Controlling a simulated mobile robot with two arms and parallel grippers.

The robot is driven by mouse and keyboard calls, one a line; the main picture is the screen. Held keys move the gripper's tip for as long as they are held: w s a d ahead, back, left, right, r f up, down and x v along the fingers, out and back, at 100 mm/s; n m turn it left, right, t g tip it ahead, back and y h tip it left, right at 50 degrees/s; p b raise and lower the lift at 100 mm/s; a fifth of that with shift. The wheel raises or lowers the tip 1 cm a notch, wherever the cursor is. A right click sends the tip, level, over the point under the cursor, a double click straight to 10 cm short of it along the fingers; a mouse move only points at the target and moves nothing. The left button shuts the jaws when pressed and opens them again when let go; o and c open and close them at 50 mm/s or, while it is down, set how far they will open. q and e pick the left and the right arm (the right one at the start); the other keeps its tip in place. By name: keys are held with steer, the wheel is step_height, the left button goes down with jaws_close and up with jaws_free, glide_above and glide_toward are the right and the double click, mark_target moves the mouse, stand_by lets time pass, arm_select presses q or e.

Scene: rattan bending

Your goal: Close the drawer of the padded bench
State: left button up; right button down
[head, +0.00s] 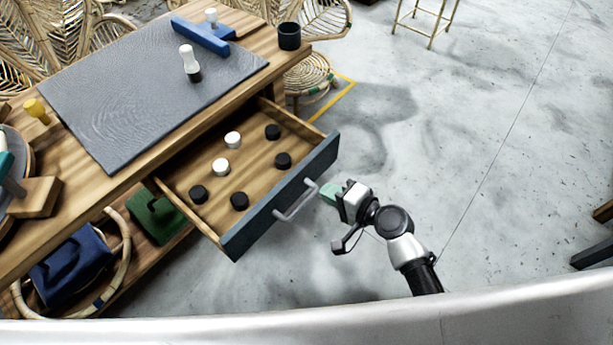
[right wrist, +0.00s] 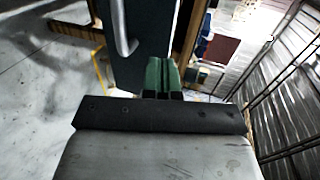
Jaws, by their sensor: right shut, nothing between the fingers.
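The padded bench has a grey pad (head: 150,85) on its wooden top. Its drawer (head: 250,165) is pulled out, with a dark blue-grey front panel (head: 285,197) and a metal bar handle (head: 297,203). My right gripper (head: 329,192), with green fingertips, is in front of the panel, just right of the handle, shut and empty. In the right wrist view the shut fingers (right wrist: 161,75) show against the front panel (right wrist: 145,30), near the handle (right wrist: 122,28). I cannot tell whether they touch it. My left gripper is not in view.
Several black and white round pieces lie in the drawer, including a white one (head: 221,166).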

mark_target(299, 174)
steer(key=x, duration=0.4)
steer(key=r+x, duration=0.1)
steer(key=x, duration=0.2)
steer(key=shift+w+a, duration=0.15)
steer(key=shift+a, duration=0.1)
steer(key=shift+w, duration=0.1)
